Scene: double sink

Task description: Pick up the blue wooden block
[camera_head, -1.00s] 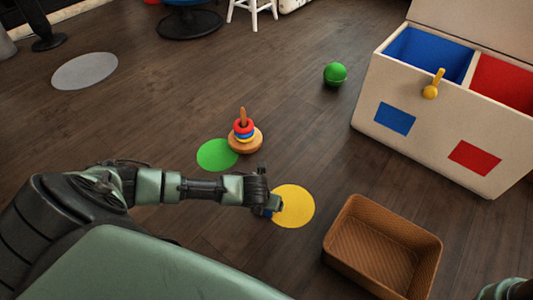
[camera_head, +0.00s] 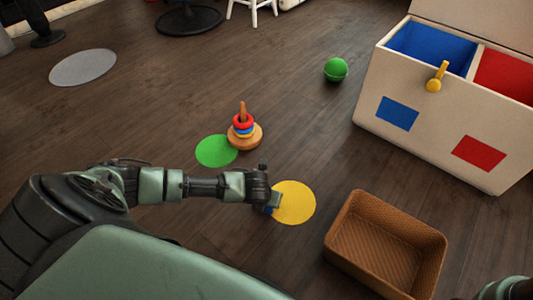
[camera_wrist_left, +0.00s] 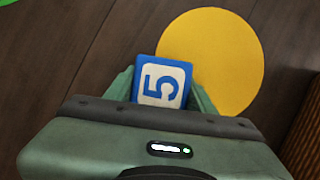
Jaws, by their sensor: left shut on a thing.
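The blue wooden block (camera_wrist_left: 162,82) has a white face with a blue 5 and sits between the fingers of my left gripper (camera_wrist_left: 160,90) in the left wrist view. The gripper is shut on it. In the head view my left gripper (camera_head: 272,203) is low, at the left edge of the yellow floor disc (camera_head: 296,203). Only a small bit of the block (camera_head: 268,210) shows there. I cannot tell whether the block touches the floor. My right gripper is out of view; only a bit of my right arm shows at the bottom right corner.
A brown woven basket (camera_head: 350,235) stands right of the yellow disc. A ring stacker (camera_head: 243,130) stands by a green disc (camera_head: 215,151). A green ball (camera_head: 336,69) lies farther back. A toy chest (camera_head: 440,130) with blue and red compartments stands at the right.

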